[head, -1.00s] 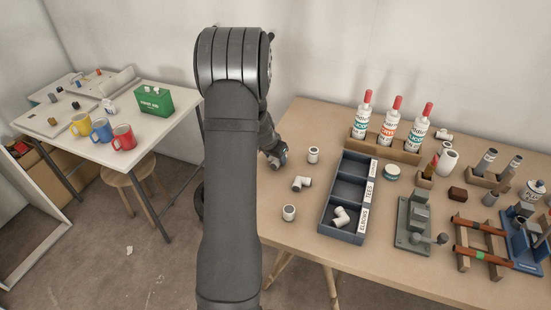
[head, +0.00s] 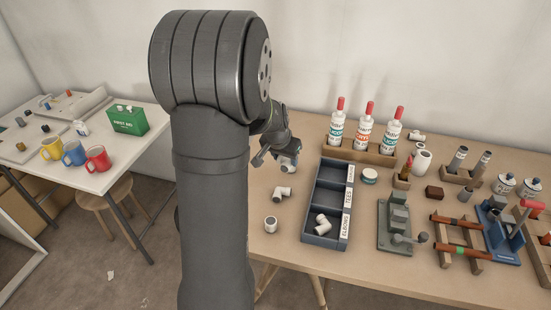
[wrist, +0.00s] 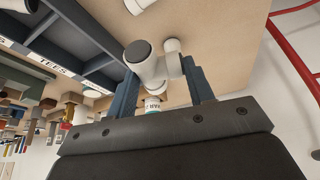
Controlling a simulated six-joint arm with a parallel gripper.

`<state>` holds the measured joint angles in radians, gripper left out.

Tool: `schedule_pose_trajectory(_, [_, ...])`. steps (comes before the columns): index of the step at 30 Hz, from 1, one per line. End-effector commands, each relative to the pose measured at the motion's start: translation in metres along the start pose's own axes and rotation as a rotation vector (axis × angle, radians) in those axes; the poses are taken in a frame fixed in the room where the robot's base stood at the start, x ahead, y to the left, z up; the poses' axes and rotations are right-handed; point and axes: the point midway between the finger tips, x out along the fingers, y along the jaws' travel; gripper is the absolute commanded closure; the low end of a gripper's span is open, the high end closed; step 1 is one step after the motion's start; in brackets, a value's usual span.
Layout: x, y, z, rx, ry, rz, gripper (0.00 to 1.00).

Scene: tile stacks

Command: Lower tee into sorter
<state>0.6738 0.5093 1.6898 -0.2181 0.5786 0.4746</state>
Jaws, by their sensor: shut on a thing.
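A white pipe tee (wrist: 150,68) sits between the two fingers of my gripper (wrist: 160,72) in the wrist view, and the gripper is shut on it. In the head view my gripper (head: 284,160) is low over the table, left of the sorter's back end. Only a bit of the white tee (head: 288,168) shows there. The sorter (head: 325,243) is a dark blue-grey tray with three compartments in a row. The front one is labelled ELBOWS and holds white elbow fitting (head: 322,224). The middle one, labelled TEES, looks empty. The sorter also shows in the wrist view (wrist: 100,72).
A white elbow (head: 282,193) and a short white fitting (head: 271,224) lie left of the sorter. A wooden rack (head: 358,153) of red-capped bottles stands behind it. A green-grey vise-like tool (head: 394,228) stands to its right.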

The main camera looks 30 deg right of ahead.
Motion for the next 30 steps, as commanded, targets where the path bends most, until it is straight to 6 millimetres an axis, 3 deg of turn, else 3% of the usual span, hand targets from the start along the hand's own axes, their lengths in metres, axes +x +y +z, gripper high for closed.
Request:
schedule_pose_trajectory(7, [-0.021, 0.038, -0.010, 0.005, 0.002, 0.000, 0.74])
schedule_pose_trajectory(12, [-0.025, 0.072, -0.012, 0.005, 0.000, 0.001, 0.74])
schedule_pose_trajectory(21, [0.001, 0.122, -0.002, 0.004, -0.003, 0.001, 0.74])
schedule_pose_trajectory(30, [0.020, 0.145, 0.005, 0.001, -0.001, 0.000, 0.74])
